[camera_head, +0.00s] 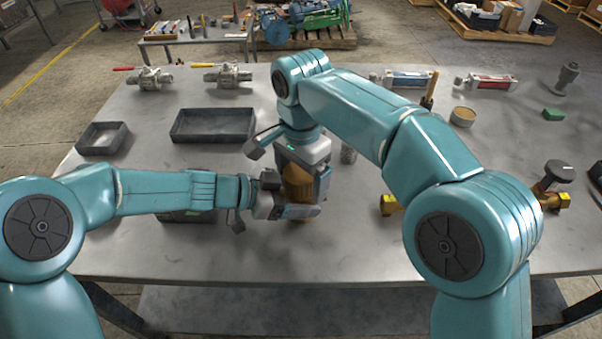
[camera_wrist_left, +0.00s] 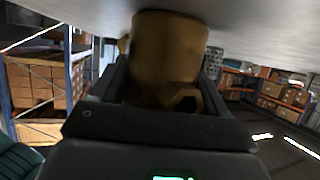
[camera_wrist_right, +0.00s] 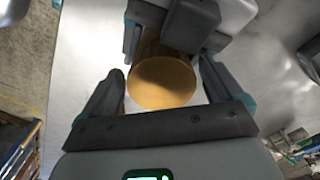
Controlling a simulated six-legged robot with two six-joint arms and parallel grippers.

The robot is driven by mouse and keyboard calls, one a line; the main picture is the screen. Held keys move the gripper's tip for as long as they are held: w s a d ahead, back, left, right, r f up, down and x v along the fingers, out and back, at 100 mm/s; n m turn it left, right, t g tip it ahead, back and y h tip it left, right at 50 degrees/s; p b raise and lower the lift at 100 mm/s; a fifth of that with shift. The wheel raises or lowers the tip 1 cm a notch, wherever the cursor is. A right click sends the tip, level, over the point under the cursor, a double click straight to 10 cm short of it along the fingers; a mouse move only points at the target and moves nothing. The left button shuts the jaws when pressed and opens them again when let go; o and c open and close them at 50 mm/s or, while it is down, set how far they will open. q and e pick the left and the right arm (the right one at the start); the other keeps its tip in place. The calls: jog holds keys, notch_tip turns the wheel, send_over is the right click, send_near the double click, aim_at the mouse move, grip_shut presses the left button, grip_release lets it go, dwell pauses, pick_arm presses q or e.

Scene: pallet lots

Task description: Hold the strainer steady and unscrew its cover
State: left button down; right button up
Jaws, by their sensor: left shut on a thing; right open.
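The brass strainer (camera_head: 297,182) stands near the middle of the grey table, mostly hidden by my grippers. My left gripper (camera_head: 293,208) comes in low from the left and is shut on its body. In the left wrist view the strainer (camera_wrist_left: 168,48) sits between the jaws, with a hex-shaped part (camera_wrist_left: 182,98) facing the camera. My right gripper (camera_head: 306,168) points down from above, open. In the right wrist view the round brass top (camera_wrist_right: 162,82), which appears to be the cover, lies between the open fingers, with gaps on both sides. The left jaws (camera_wrist_right: 178,28) show behind it.
Two dark trays (camera_head: 213,124) (camera_head: 103,138) lie to the left. Ball valves (camera_head: 228,75) stand at the back left. A brass valve (camera_head: 556,182) and a tan round tin (camera_head: 463,116) are on the right. A mesh cylinder (camera_head: 348,154) stands close to my right gripper.

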notch_tip(320, 180, up, 4)
jog(key=shift+a+r, duration=0.1)
jog(key=shift+r, duration=0.25)
jog(key=c, duration=0.3)
jog(key=shift+r, duration=1.45)
notch_tip(320, 180, down, 8)
jog(key=shift+r, duration=0.15)
jog(key=c, duration=0.8)
jog(key=o, duration=1.1)
